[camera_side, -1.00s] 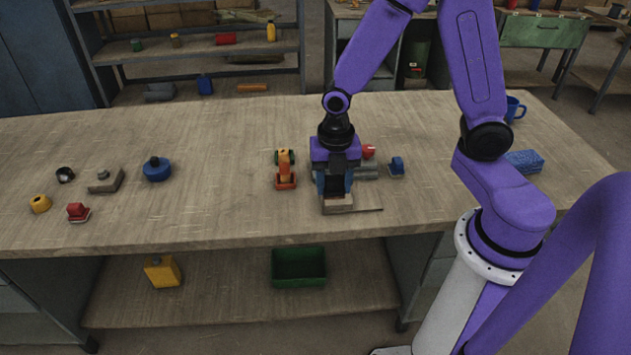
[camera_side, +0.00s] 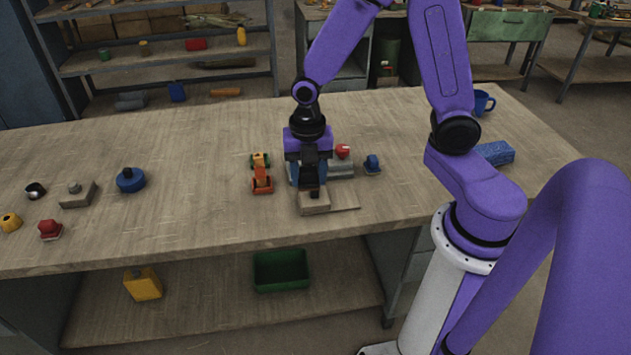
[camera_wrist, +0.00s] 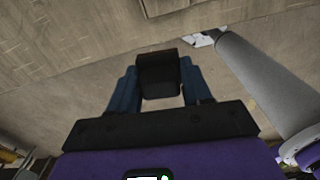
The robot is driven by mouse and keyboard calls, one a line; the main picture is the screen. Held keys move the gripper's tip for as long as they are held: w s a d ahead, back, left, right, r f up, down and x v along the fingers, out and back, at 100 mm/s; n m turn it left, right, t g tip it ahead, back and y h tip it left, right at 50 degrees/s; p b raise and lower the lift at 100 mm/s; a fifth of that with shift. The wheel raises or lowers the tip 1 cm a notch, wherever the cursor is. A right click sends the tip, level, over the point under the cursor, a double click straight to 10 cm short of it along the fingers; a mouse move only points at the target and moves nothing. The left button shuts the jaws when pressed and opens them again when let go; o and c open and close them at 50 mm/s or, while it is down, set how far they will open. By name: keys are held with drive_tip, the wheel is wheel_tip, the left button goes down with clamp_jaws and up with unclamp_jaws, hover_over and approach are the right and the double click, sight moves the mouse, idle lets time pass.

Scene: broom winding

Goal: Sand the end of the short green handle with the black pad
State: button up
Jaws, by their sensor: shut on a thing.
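My gripper (camera_side: 310,186) is shut on a black block, which looks like the black pad; the wrist view shows this pad (camera_wrist: 160,75) between the two blue fingers. In the side view the gripper points down just above or at a small pale wooden block (camera_side: 313,206); I cannot tell whether they touch. To its left stands an orange fixture (camera_side: 262,181) with green parts (camera_side: 253,161) showing at its top. These may be the short green handle, but it is too small to tell. The handle's end is not clear in either view.
A red-topped piece (camera_side: 343,152) and a small blue block (camera_side: 373,165) stand right of my gripper. A blue round pot (camera_side: 130,181), a red block (camera_side: 50,230) and a yellow piece (camera_side: 10,222) lie at the left. The bench between the pot and the orange fixture is clear.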

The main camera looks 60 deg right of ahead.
drive_tip(key=w+d+r+m, duration=0.3)
drive_tip(key=w+d+m, duration=0.1)
drive_tip(key=w+d, duration=0.4)
drive_tip(key=w+d+r+m, duration=0.4)
drive_tip(key=w+d, duration=0.2)
drive_tip(key=d, duration=0.4)
wheel_tip(320, 180, down, 8)
drive_tip(key=shift+f, duration=0.25)
drive_tip(key=shift+s+a, duration=0.5)
drive_tip(key=shift+a, duration=0.3)
drive_tip(key=shift+c, duration=0.4)
wheel_tip(320, 180, up, 8)
drive_tip(key=w+d, duration=0.1)
drive_tip(key=shift+d+r, duration=0.2)
drive_tip(key=shift+d, duration=0.15)
